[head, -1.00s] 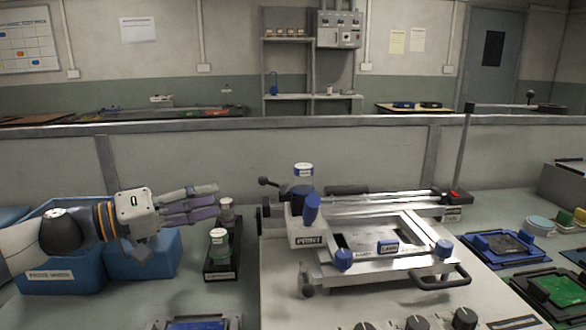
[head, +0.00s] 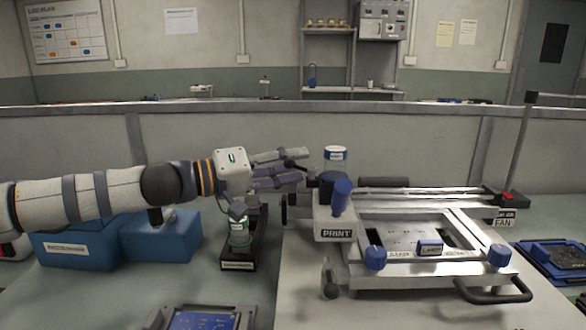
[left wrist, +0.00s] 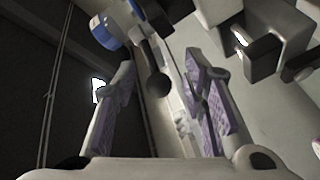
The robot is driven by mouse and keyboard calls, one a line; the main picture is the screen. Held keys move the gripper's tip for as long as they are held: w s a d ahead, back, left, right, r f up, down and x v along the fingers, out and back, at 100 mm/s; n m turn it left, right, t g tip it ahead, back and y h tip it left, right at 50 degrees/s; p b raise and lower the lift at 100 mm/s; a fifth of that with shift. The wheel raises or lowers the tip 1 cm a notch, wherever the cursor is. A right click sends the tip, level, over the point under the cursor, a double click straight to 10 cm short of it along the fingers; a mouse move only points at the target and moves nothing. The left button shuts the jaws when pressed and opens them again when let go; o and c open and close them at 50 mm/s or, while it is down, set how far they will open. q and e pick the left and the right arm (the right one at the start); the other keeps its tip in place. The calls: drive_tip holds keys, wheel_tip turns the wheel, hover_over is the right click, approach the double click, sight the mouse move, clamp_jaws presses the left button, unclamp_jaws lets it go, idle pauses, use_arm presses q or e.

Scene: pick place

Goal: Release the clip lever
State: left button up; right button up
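The printing machine (head: 336,234), with a "PRINT" label, stands right of centre in the head view. A black-knobbed lever (head: 291,164) sticks out left from its print head; I take this as the clip lever. My left gripper (head: 301,167) reaches in from the left, its fingers on either side of the knob. In the left wrist view my gripper (left wrist: 160,88) is open, with the dark round knob (left wrist: 157,83) and its stem between the fingers. I see no clear contact. A blue handle (head: 342,197) stands on the print head. My right gripper is not in view.
A black holder (head: 238,265) with a green-banded jar (head: 240,234) stands below my left gripper. Blue bins (head: 160,240) lie under my left arm. A framed stencil (head: 430,268) with blue knobs sits right of the print head. A blue board tray (head: 205,319) is at the front.

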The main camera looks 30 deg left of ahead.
use_arm(q)
drive_tip(key=shift+r, duration=0.1)
clamp_jaws()
drive_tip(key=shift+s+d+f+n+t+y+b, duration=0.1)
drive_tip(key=shift+s+n+t+y+b, duration=0.1)
drive_tip(key=shift+n+t+y+b, duration=0.25)
drive_tip(key=shift+s+f+n+t+y+b, duration=0.1)
drive_tip(key=shift+s+n+t+y+b, duration=0.2)
drive_tip(key=shift+y, duration=0.35)
drive_tip(key=shift+s+d+n+t+y, duration=0.15)
drive_tip(key=shift+n+t+y, duration=0.1)
drive_tip(key=shift+n+y, duration=0.7)
drive_tip(key=shift+s+r+n+y+b, duration=0.2)
drive_tip(key=shift+n+y+b, duration=0.2)
drive_tip(key=shift+y, duration=0.65)
drive_tip(key=shift+s+d+n+t+y, duration=0.1)
drive_tip(key=shift+s+n+t+y, duration=0.1)
drive_tip(key=shift+n+y, duration=0.3)
drive_tip(key=shift+s+d+n+t+y, duration=0.1)
drive_tip(key=shift+n+t+y, duration=0.15)
drive_tip(key=shift+y, duration=0.45)
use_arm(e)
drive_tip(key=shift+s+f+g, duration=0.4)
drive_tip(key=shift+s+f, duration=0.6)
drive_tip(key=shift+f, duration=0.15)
use_arm(q)
drive_tip(key=shift+a+y, duration=0.1)
drive_tip(key=shift+y, duration=0.2)
unclamp_jaws()
